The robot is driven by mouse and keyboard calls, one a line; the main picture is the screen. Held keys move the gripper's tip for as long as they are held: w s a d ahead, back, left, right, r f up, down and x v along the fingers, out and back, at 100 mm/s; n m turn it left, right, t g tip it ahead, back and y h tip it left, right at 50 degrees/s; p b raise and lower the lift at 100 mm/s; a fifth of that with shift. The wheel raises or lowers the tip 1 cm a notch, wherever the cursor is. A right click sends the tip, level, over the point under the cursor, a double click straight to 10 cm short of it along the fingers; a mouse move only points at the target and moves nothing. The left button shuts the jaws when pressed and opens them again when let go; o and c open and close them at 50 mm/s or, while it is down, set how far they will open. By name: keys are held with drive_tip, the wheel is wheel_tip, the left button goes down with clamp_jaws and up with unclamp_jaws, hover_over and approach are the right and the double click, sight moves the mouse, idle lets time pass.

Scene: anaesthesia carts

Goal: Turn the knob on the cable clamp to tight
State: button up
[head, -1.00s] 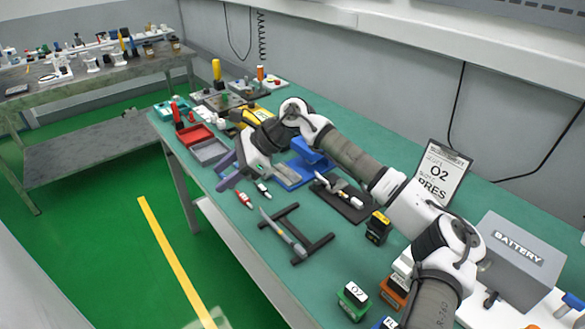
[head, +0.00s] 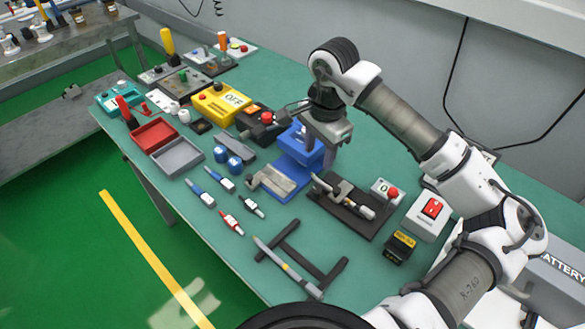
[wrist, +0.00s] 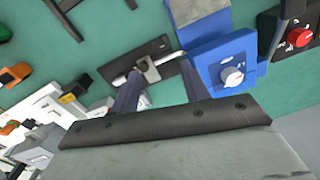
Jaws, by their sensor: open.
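A blue stand (head: 290,170) with a grey plate is mid-bench. In the wrist view its blue body (wrist: 212,65) carries a round white knob (wrist: 232,76) with small marks around it. A black unit with a red knob (head: 267,118) stands behind it; the red knob also shows in the wrist view (wrist: 300,37). I cannot tell for sure which of these is the cable clamp. My gripper (head: 333,150) is above the bench at the blue stand's right, partly hiding it. Its fingers (wrist: 160,90) are apart with nothing held; the white knob lies to the right of them.
A black plate with a metal clamp (head: 345,192) lies to the right of the blue stand. A red-switch box (head: 428,215) and a black-and-yellow block (head: 400,247) are further right. Trays (head: 177,157), pens and a black frame (head: 300,255) lie in front.

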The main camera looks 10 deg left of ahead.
sight(317, 190)
drive_tip(key=f+b, duration=0.1)
drive_tip(key=f, duration=0.3)
drive_tip(key=f+b, duration=0.1)
drive_tip(key=f, duration=0.4)
drive_tip(key=f+b, duration=0.1)
drive_tip(key=f, duration=0.3)
drive_tip(key=shift+w+d+f, duration=0.2)
drive_tip(key=shift+w+f, duration=0.05)
drive_tip(key=shift+f, duration=0.05)
drive_tip(key=shift+c, duration=0.4)
